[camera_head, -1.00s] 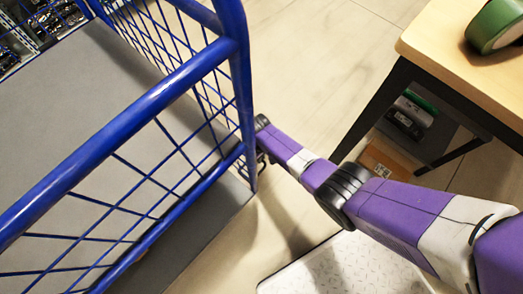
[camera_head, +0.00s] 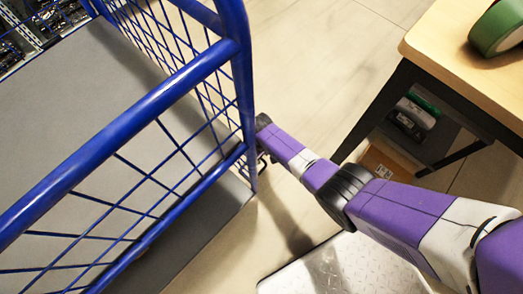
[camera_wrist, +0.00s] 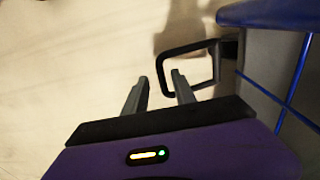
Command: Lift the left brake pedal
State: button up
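The brake pedal is a black loop-shaped bar (camera_wrist: 190,46) low on the cart's side, in the upper middle of the wrist view. My gripper (camera_wrist: 160,77) is open, its two grey fingers apart with the pedal at their tips. The right finger overlaps the loop's opening; the left finger is just left of the loop. I cannot tell whether either touches it. In the head view, the end of my purple arm is down beside the lower corner of the blue cart (camera_head: 150,95), and the pedal is too small there to make out clearly.
The cart's blue rail (camera_wrist: 270,14) and mesh stand close on the right in the wrist view. A wooden table (camera_head: 440,40) with a green tape roll (camera_head: 497,28) is at the right of the head view. A cardboard box (camera_head: 388,160) sits under it.

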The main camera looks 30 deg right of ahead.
notch_tip(320, 180, up, 8)
jog(key=p, duration=0.4)
jog(key=shift+a+f, duration=0.15)
jog(key=shift+f, duration=0.05)
